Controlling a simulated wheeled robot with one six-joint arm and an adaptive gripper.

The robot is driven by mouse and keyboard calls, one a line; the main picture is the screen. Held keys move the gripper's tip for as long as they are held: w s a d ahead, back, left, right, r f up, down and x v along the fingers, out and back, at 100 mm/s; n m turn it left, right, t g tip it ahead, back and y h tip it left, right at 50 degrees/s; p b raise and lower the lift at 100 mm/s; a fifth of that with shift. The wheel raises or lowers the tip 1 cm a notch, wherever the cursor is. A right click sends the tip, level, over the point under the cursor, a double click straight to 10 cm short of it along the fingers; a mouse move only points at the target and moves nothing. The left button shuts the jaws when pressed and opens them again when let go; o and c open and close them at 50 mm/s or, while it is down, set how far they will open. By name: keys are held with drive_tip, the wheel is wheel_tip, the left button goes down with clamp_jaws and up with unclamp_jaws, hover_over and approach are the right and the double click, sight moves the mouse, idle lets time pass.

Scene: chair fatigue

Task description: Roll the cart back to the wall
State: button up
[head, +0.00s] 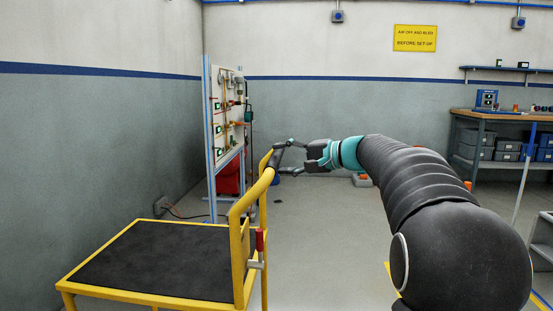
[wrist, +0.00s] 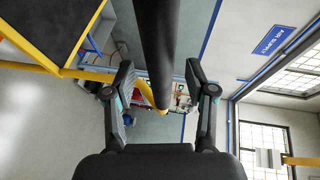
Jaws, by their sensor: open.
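The cart (head: 155,262) has a yellow frame and a flat black deck and stands at the lower left in the head view. Its yellow upright handle (head: 238,235) rises at the deck's right end, with a dark grip bar (head: 275,158) on top. My gripper (head: 285,159) is open at that bar. In the wrist view the dark grip bar (wrist: 158,45) runs between the two spread fingers of my gripper (wrist: 160,72), with a gap on each side. Grey walls with a blue stripe stand to the left (head: 100,130) and at the back (head: 340,125).
A panel stand (head: 228,115) with valves and gauges stands beyond the cart, a red container (head: 229,178) behind it. A cable (head: 185,213) lies by the left wall. A workbench (head: 490,116) with bins is at the right. Open floor (head: 325,235) lies right of the cart.

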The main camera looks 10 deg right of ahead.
drive_tip(key=shift+x, duration=1.3)
drive_tip(key=shift+c, duration=0.3)
clamp_jaws()
